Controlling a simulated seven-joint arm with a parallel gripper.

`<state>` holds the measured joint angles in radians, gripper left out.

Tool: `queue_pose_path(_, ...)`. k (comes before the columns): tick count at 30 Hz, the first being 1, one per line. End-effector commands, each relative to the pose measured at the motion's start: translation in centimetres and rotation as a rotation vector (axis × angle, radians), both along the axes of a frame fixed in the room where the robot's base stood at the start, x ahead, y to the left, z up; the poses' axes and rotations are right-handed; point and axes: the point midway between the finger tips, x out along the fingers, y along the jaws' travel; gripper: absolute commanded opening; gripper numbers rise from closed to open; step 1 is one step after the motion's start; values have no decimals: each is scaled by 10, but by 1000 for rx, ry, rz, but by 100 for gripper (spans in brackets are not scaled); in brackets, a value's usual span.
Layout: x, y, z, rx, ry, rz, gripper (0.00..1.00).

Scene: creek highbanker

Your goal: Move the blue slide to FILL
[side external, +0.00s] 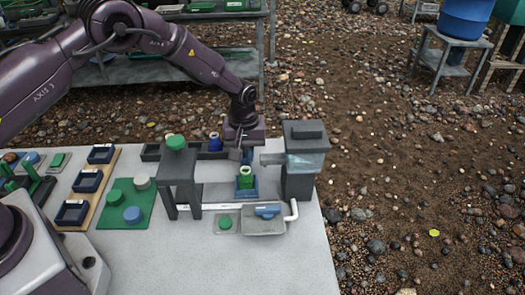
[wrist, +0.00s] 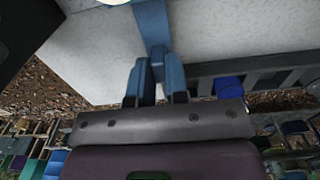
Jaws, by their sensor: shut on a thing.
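The blue slide (side external: 247,194) is on the grey bench, a small blue carrier with a green vial (side external: 246,176) standing upright in it. In the wrist view a narrow blue bar of the slide (wrist: 152,24) runs down between the fingers. My gripper (side external: 246,157) points down just behind the green vial and is shut on the slide's bar; its fingers (wrist: 157,78) show on both sides of the bar in the wrist view. A dark grey hopper (side external: 301,183) with a clear upper part stands right of the slide, its spout near the vial. I cannot read any FILL mark.
A grey stand with a green knob (side external: 175,142) is left of the slide. In front are a small green button (side external: 225,222) and a grey box with a blue top (side external: 267,211). A blue bottle (side external: 214,142) stands behind, near my gripper.

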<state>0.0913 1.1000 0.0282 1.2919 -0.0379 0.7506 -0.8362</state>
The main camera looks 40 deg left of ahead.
Motion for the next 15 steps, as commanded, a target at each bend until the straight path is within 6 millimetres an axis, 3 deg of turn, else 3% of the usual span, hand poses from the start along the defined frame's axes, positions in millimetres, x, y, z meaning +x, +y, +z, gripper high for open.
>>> queue_pose_path(15, 23, -22, 0, 2, -4, -1, 0)
